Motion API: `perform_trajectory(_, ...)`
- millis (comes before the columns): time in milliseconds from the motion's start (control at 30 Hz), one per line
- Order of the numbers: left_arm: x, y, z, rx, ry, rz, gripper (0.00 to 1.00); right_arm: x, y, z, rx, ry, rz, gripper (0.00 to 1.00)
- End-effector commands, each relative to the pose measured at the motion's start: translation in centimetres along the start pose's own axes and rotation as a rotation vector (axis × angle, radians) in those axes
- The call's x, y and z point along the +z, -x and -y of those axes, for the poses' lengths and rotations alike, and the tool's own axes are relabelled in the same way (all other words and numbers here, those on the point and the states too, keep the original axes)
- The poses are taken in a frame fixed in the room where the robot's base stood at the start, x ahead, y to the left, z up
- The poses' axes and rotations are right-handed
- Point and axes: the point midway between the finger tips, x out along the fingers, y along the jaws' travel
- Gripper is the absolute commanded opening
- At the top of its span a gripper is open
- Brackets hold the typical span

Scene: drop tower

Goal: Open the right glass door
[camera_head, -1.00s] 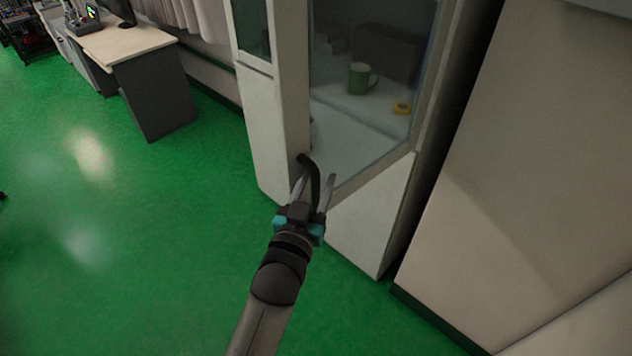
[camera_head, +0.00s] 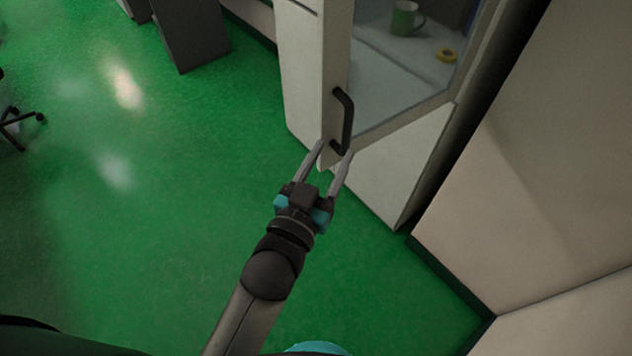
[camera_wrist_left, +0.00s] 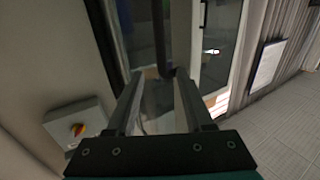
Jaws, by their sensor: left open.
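The right glass door (camera_head: 385,100) is a clear pane in a pale frame on a white cabinet. I cannot tell whether it stands slightly ajar. Its black, bar-shaped handle (camera_head: 344,118) is upright on the frame's left edge; it also shows as a dark bar in the left wrist view (camera_wrist_left: 161,40). My left gripper (camera_head: 334,151) is open and empty, its fingertips at the handle's lower end. In the left wrist view the handle's lower end lines up between the two fingertips (camera_wrist_left: 158,78); contact cannot be told. My right gripper is out of view.
A large beige panel (camera_head: 540,150) stands close on the right. The green floor (camera_head: 150,190) is open to the left, with a chair (camera_head: 20,118) at the far edge.

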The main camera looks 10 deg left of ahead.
Motion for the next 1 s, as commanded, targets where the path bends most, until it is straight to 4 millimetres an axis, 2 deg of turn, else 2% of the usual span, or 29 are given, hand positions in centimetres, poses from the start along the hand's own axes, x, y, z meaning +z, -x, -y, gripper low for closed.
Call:
perform_trajectory(200, 0.1, 3.5, 0.0, 0.000, 0.000, 0.002, 0.52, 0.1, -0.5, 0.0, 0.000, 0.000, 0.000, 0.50)
perform_trajectory(400, 0.0, 5.3, 0.0, 0.000, -0.001, 0.000, 0.52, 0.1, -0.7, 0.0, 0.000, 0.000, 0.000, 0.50)
perform_trajectory(1000, -0.1, 5.8, 0.0, 0.000, -0.001, -0.002, 0.52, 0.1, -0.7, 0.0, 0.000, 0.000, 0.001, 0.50)
